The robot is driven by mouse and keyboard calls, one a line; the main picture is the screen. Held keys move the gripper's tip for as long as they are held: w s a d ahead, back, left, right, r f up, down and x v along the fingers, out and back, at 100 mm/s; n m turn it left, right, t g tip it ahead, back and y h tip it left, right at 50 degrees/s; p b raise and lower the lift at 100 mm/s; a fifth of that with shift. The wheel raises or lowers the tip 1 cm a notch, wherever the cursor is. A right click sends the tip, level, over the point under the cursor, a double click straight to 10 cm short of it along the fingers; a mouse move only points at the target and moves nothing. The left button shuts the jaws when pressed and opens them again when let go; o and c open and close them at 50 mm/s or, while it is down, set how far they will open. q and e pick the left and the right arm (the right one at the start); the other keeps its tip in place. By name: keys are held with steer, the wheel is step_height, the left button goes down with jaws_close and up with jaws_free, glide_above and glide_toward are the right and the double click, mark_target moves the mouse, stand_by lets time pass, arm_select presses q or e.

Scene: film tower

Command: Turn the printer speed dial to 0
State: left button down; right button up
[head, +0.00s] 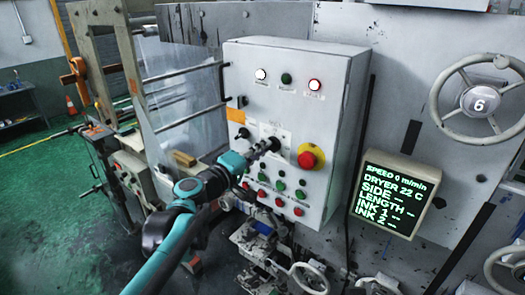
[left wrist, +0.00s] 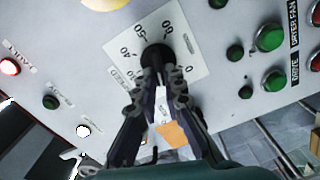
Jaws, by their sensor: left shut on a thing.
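The printer speed dial (left wrist: 157,55) is a black knob on a white numbered plate (left wrist: 190,48) on the control box. My left gripper (left wrist: 158,72) is shut on the dial in the left wrist view, its fingers on either side of the knob. In the head view my left gripper (head: 272,146) reaches the front of the grey control box (head: 300,55), and the dial is mostly hidden behind it. The display (head: 398,196) reads SPEED 0 m/min. My right gripper is not in view.
A red emergency button on a yellow base (head: 311,156) sits just right of the gripper. Green and red buttons (head: 279,185) lie below it, with lamps (head: 260,74) above.

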arm_select(q)
steer(key=n, duration=0.4)
steer(key=n+b, duration=0.1)
steer(key=n, duration=0.3)
steer(key=f+n+b, duration=0.1)
steer(key=n, duration=0.3)
steer(key=shift+s+d+n, duration=0.1)
steer(key=shift+n, duration=0.2)
stand_by(0.4)
steer(key=c, duration=1.6)
jaws_free()
steer(key=v, duration=1.2)
steer(key=shift+f, duration=0.1)
